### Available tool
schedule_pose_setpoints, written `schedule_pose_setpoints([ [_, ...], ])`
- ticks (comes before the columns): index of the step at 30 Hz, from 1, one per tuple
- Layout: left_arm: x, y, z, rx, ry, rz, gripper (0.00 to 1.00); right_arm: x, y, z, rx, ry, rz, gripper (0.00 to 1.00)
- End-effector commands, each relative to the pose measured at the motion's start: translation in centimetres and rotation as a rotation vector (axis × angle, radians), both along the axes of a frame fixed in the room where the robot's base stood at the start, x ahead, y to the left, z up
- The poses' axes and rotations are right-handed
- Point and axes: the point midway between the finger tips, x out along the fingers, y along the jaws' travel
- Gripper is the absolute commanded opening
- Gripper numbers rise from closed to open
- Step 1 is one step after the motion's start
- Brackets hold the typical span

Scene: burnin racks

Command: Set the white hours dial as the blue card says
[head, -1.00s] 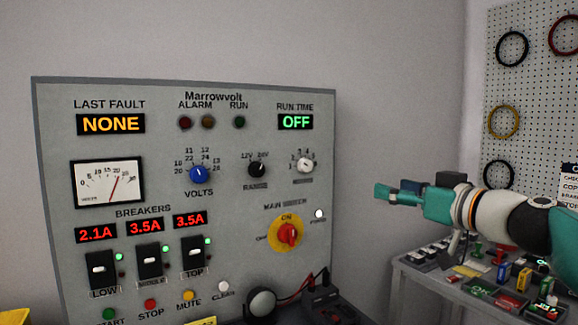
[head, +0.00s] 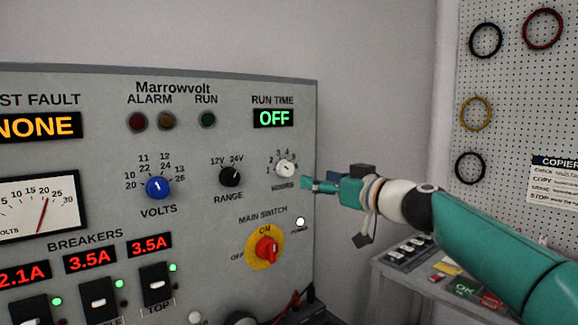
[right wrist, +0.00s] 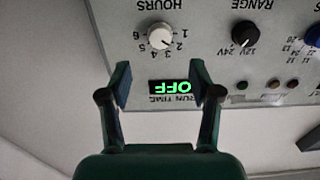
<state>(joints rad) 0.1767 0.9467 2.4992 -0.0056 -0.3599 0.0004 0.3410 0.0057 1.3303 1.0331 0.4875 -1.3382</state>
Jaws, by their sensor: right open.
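The white hours dial (head: 286,169) is at the upper right of the grey panel, below the RUN TIME display reading OFF. In the right wrist view the dial (right wrist: 160,37) appears upside down, with numbers 1 to 6 around it. A dark pointer mark seems to lie toward 2 or 3; I cannot tell which. My right gripper (head: 308,184) is just right of the dial in the head view. In the right wrist view its fingers (right wrist: 160,84) are apart and empty, with the dial beyond them. I see no blue card. My left gripper is not in view.
A black range knob (head: 230,177) and blue volts knob (head: 158,188) are left of the dial. The red main switch (head: 267,250) on a yellow plate is below it. A bench with small items (head: 411,250) stands at the right, under a pegboard with rings.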

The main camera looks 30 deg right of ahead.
Motion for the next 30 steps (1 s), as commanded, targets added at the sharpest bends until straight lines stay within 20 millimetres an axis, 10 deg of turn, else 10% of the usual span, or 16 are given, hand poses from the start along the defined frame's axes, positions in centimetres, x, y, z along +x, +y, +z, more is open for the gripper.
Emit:
schedule_pose_setpoints([
  [15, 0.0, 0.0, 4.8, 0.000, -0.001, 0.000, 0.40, 9.6, 0.9, 0.3, 0.001, 0.000, 0.002, 0.63],
  [30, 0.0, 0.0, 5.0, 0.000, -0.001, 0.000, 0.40, 10.6, 1.0, 0.0, 0.000, -0.001, 0.002, 0.55],
])
